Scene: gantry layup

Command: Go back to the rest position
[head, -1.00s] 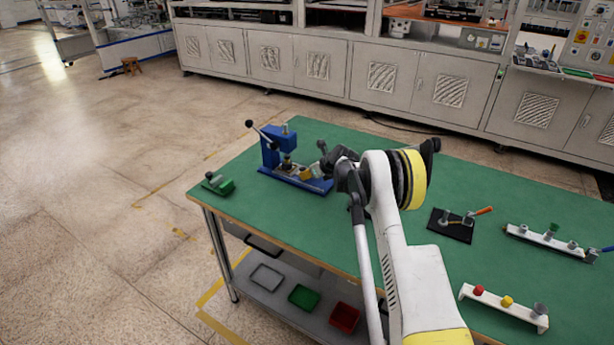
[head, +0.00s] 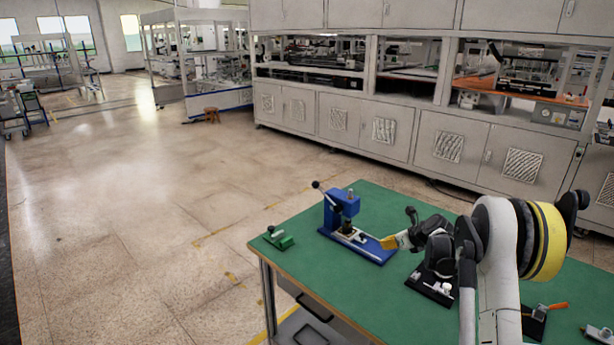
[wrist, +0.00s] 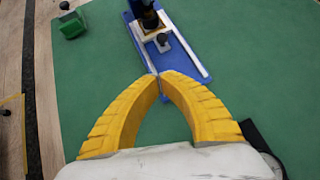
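My gripper (head: 390,243) is beside the right end of the blue press's base in the head view, above the green table. In the wrist view its two yellow fingers (wrist: 158,77) meet at the tips, with nothing visible between them. The blue lever press (head: 342,208) stands on the table; its base (wrist: 188,62) and a dark knob show ahead of the fingertips in the wrist view. My arm is bent over the right part of the table.
A green block with a dark knob (head: 279,240) sits at the table's left corner. A black plate (head: 430,288) lies below my gripper. An orange-handled tool (head: 552,307) is at the right, partly hidden by my arm. Open floor (head: 130,220) lies left of the table; grey cabinets stand behind.

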